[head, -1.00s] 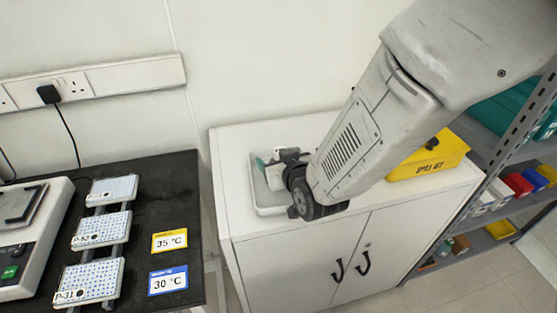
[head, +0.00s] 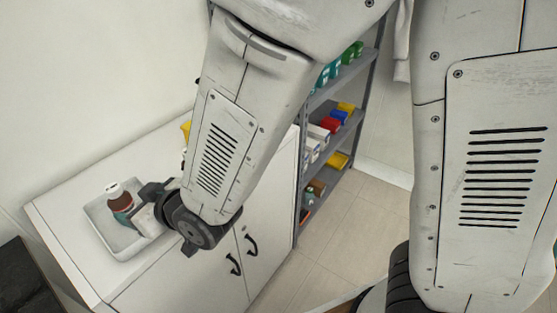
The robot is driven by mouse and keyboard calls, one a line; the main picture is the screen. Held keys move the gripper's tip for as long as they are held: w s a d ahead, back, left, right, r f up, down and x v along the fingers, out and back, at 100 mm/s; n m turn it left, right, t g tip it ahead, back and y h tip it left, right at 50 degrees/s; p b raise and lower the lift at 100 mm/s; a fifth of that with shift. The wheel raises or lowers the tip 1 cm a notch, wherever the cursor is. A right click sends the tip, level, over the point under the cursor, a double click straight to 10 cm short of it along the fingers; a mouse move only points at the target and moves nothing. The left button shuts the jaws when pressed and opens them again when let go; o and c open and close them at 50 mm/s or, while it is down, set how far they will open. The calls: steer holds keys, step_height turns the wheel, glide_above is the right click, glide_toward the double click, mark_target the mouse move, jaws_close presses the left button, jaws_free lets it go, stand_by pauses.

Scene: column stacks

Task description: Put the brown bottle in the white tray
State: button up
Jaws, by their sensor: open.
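The brown bottle (head: 121,203), with a white cap and a teal label, stands inside the white tray (head: 97,222). The tray lies on top of a white cabinet. My gripper (head: 143,207) is open, just right of the bottle, over the tray's right part. Whether a finger still touches the bottle cannot be told. The gripper and wrist hide part of the tray's right side.
The white cabinet (head: 190,283) has dark handles on its front doors. A yellow box (head: 186,130) is mostly hidden behind my arm. A grey shelf rack (head: 325,96) with small coloured boxes stands to the right.

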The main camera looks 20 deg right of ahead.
steer(key=d+r+m+g+h, duration=0.2)
steer(key=d+r+h, duration=0.1)
steer(key=d, duration=0.8)
steer(key=d+r+m+g+h, duration=0.1)
steer(key=d+r+m+h, duration=0.2)
steer(key=d, duration=0.7)
steer(key=s+d+r+m+g+h, duration=0.1)
steer(key=s+d+r+g, duration=0.2)
steer(key=s+d, duration=0.5)
steer(key=s+d+r+m+g+h, duration=0.1)
steer(key=s+d+r+m+g, duration=0.1)
steer(key=s+d, duration=0.6)
steer(key=shift+s+r+g+h, duration=0.45)
steer(key=shift+s+r, duration=0.25)
steer(key=shift+s, duration=0.55)
